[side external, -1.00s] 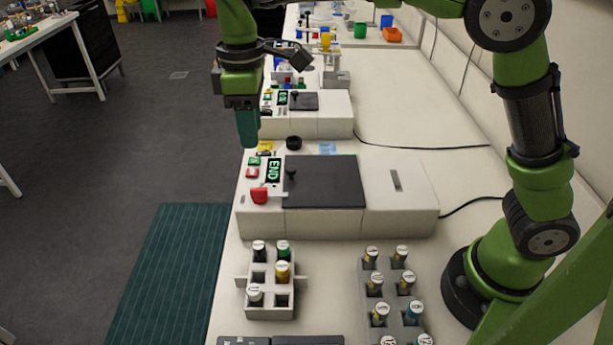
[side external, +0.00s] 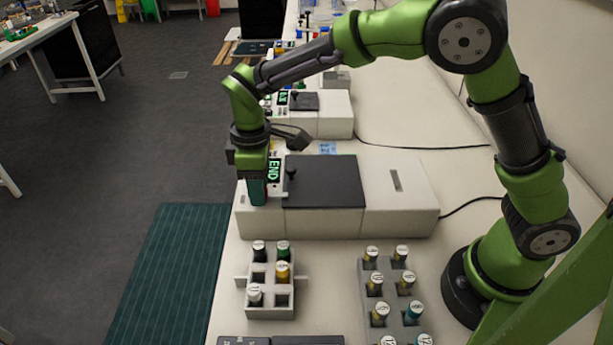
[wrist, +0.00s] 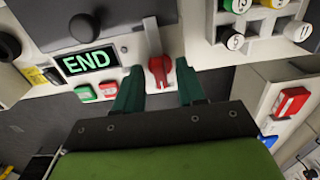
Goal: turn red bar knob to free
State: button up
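The red bar knob (wrist: 160,71) sits on the front of the pale shaker bioreactor (side external: 410,200), beside the black lid (side external: 325,182). In the wrist view its bar points roughly along the fingers. My gripper (wrist: 158,69) is open, with one green finger on each side of the knob and gaps showing between them. In the side external view my gripper (side external: 257,195) points down over the front left of the machine and hides the knob. Whether the fingers reach down to the knob's full depth is unclear.
The END display (wrist: 86,61), a green button (wrist: 85,94) and a red button (wrist: 109,90) lie close to the left finger in the wrist view. Two vial racks (side external: 256,313) (side external: 394,318) stand on the bench in front. A second machine (side external: 325,120) stands behind.

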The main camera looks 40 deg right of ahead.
grip_shut()
jog(key=shift+m, duration=0.4)
jog(key=m, duration=0.8)
jog(key=shift+m, duration=0.3)
jog(key=m, duration=0.4)
jog(key=shift+m, duration=2.2)
